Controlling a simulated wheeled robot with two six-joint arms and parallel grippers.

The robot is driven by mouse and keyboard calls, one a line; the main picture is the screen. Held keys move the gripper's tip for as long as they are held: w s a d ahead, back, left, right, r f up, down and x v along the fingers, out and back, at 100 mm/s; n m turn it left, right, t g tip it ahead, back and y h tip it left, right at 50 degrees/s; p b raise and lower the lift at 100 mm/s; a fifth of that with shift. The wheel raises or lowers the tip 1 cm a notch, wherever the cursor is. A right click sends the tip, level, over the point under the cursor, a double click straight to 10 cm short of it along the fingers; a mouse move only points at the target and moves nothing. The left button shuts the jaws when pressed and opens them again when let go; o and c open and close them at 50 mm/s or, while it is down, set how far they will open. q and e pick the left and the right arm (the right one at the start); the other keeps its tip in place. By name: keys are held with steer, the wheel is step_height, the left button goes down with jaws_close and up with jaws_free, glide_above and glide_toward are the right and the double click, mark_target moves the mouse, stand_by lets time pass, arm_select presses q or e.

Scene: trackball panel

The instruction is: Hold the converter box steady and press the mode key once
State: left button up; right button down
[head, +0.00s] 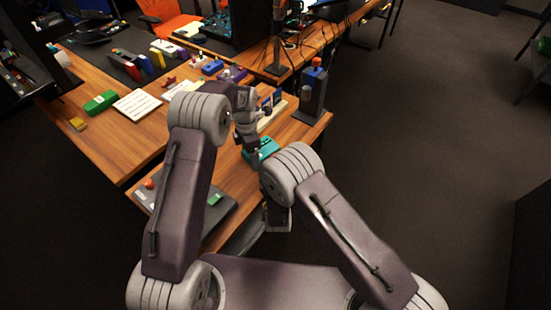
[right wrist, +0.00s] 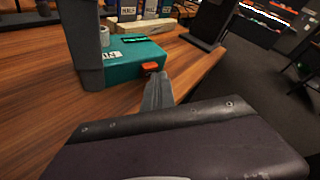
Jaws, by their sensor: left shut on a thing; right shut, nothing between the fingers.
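The converter box (head: 262,148) is teal and sits near the front edge of the wooden table in the head view. It shows larger in the right wrist view (right wrist: 122,66), with an orange key (right wrist: 150,67) on the side facing my right gripper. My left gripper (head: 252,150) comes down from above and is shut on the box. In the right wrist view its grey finger (right wrist: 85,50) stands against the box's left part. My right gripper (right wrist: 158,88) is shut and empty, its tips just in front of the orange key. I cannot tell whether they touch it.
A dark panel (head: 222,222) with an orange ball and a green part lies at the front left. A dark stand (head: 312,95) is behind the box on the right. A white card (head: 137,104) and a green block (head: 101,102) lie on the left table. Floor is open to the right.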

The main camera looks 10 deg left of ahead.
steer(key=shift+s+d, duration=0.55)
steer(key=shift+d, duration=0.05)
steer(key=s+d, duration=0.1)
steer(key=d, duration=0.1)
steer(key=s+d, duration=0.1)
steer(key=s, duration=0.1)
steer(key=shift+s+d, duration=0.15)
steer(key=shift+d, duration=0.2)
stand_by(0.7)
arm_select(q)
steer(key=o, duration=1.5)
step_height(320, 180, up, 12)
steer(key=shift+r, duration=0.1)
arm_select(e)
steer(key=shift+r, duration=0.1)
